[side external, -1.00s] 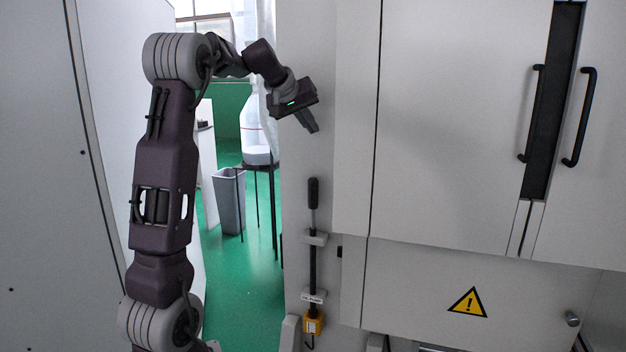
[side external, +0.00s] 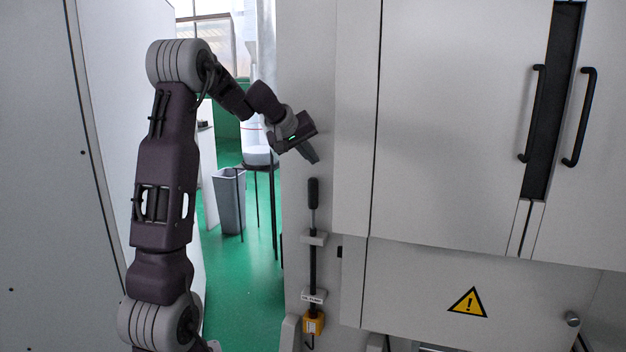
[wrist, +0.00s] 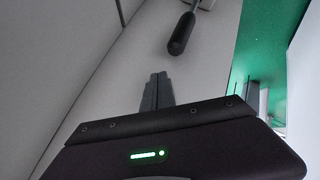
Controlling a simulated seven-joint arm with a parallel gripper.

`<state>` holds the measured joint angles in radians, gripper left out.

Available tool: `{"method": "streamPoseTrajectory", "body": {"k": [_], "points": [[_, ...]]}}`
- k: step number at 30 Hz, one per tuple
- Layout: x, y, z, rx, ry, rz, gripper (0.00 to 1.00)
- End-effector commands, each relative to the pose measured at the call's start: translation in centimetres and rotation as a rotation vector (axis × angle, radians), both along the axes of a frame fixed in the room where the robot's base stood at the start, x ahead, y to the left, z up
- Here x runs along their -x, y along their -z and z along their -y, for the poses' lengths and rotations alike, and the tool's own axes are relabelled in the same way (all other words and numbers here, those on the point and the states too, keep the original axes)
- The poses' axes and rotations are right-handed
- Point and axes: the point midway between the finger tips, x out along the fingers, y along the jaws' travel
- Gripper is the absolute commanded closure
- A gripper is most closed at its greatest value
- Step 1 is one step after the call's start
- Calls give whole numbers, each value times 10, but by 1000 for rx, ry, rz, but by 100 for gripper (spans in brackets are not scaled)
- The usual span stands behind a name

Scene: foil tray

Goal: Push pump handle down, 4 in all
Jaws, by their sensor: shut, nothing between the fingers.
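The pump handle (side external: 313,193) is a black grip on a thin dark upright rod, which runs down to a yellow block (side external: 313,323) on the grey panel. My gripper (side external: 314,158) is shut and empty, a little above the top of the handle and apart from it in the side view. In the wrist view the closed fingers (wrist: 157,78) point toward the black handle grip (wrist: 181,34), with a gap between them. The lower end of the rod is out of the wrist view.
A large grey cabinet (side external: 450,120) with black door handles stands right of the pump. A bracket (side external: 314,238) holds the rod to the panel. A grey bin (side external: 229,200) and a stool stand on the green floor behind, to the left.

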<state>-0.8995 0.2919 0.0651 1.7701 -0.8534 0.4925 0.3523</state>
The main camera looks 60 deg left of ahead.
Motion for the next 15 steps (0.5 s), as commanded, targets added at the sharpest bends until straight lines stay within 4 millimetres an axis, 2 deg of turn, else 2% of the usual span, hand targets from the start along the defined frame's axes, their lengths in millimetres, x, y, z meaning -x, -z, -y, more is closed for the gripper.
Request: {"method": "streamPoseTrajectory", "body": {"k": [6,15], "points": [[0,19,0,2,0,-1,100],[0,23,0,-1,0,-2,100]]}}
